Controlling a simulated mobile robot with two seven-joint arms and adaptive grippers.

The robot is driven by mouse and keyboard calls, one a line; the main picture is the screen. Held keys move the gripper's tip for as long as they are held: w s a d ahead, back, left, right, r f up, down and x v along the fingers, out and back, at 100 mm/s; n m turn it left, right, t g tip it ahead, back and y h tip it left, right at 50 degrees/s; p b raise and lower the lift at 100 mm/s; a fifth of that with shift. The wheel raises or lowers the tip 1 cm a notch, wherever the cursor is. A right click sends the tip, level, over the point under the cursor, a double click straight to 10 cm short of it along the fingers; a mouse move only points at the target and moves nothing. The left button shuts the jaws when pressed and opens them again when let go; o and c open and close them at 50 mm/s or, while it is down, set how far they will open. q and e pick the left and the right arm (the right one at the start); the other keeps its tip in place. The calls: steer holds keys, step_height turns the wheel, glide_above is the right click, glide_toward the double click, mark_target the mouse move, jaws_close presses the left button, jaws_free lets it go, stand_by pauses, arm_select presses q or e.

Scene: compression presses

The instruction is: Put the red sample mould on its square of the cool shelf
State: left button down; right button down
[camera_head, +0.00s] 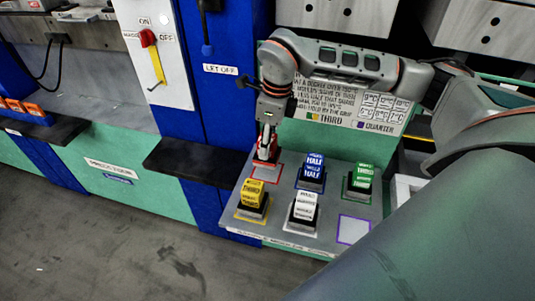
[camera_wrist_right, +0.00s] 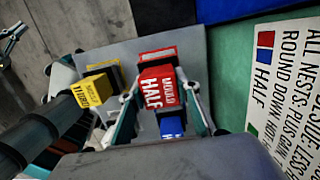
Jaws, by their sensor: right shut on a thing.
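My right gripper (camera_head: 266,150) is shut on the red sample mould (camera_head: 265,153), at the rear left of the cool shelf (camera_head: 278,213). In the wrist view the red mould (camera_wrist_right: 157,88), lettered in white, sits between the two fingertips. The red-outlined square (camera_head: 266,173) shows in front of the mould in the head view; its outline (camera_wrist_right: 157,52) also shows beyond the mould in the wrist view. I cannot tell whether the mould touches the shelf. A small gripper-like shape (camera_wrist_right: 12,40) at the wrist view's upper left may be my left gripper; its jaws are unclear.
A blue mould (camera_head: 313,168) stands to the right of the red square, and a green one (camera_head: 361,178) beyond it. Yellow (camera_head: 253,193) and white (camera_head: 304,205) moulds stand in front. The purple square (camera_head: 353,229) is empty. A dark ledge (camera_head: 195,162) lies left of the shelf.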

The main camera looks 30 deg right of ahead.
steer(key=shift+f, duration=1.95)
steer(key=shift+f, duration=0.1)
steer(key=c, duration=1.5)
jaws_free()
steer(key=shift+f, duration=0.1)
steer(key=r, duration=0.8)
steer(key=s+d+r, duration=0.1)
steer(key=r, duration=0.3)
steer(key=shift+s+r, duration=0.1)
steer(key=shift+r, duration=0.05)
steer(key=shift+a, duration=0.1)
